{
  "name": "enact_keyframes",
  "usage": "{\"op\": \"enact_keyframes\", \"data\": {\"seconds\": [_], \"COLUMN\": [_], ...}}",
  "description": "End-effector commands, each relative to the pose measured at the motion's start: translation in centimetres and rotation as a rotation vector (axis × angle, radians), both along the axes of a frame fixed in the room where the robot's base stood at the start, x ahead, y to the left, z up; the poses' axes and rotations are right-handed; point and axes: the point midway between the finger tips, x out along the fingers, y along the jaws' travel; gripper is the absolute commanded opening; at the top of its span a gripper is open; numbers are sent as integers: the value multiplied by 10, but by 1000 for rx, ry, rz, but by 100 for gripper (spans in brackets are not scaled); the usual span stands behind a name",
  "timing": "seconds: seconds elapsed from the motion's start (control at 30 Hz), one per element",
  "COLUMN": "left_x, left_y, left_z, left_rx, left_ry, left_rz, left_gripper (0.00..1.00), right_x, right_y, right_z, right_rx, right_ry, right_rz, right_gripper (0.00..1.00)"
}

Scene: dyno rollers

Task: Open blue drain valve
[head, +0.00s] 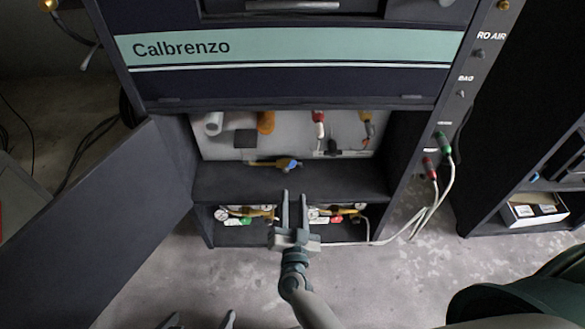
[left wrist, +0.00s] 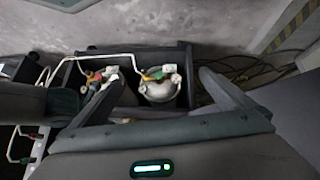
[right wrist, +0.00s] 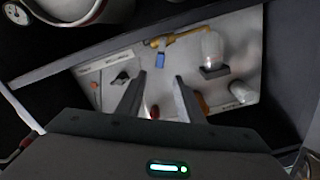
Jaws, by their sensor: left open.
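The blue drain valve (head: 287,163) is a blue handle on a brass fitting at the front of the cabinet's open lower bay. In the right wrist view the blue handle (right wrist: 160,59) shows ahead of my fingertips, on a brass pipe. My right gripper (head: 294,193) is in front of the bay, just below the valve in the head view, with its two fingers parted and nothing between them. My left gripper (head: 200,316) is open and empty at the bottom edge of the head view, well away from the valve.
The bay's back panel (head: 280,138) carries several fittings. Below it stand gas cylinders with brass regulators (head: 250,212). An open door panel (head: 120,220) stands at left. White hoses (head: 432,208) run down the right side. The floor (head: 255,290) in front is clear.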

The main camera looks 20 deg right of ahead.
Motion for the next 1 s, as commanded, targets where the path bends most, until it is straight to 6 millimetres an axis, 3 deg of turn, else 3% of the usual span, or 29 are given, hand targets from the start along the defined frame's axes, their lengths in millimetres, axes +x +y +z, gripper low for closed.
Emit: {"op": "enact_keyframes", "data": {"seconds": [0.3, 0.6, 1.0], "left_x": [5, 8, 15], "left_y": [-6, -16, -18], "left_z": [3, 7, 13], "left_rx": [-24, -55, -65], "left_ry": [-38, -91, -134], "left_rz": [0, -10, -9], "left_gripper": [100, 100, 100], "right_x": [58, 102, 117], "right_y": [-17, -29, -34], "right_z": [0, 0, 0], "right_rx": [-2, 0, 0], "right_ry": [-3, -1, 0], "right_rz": [0, 0, 0], "right_gripper": [34, 34, 34]}}
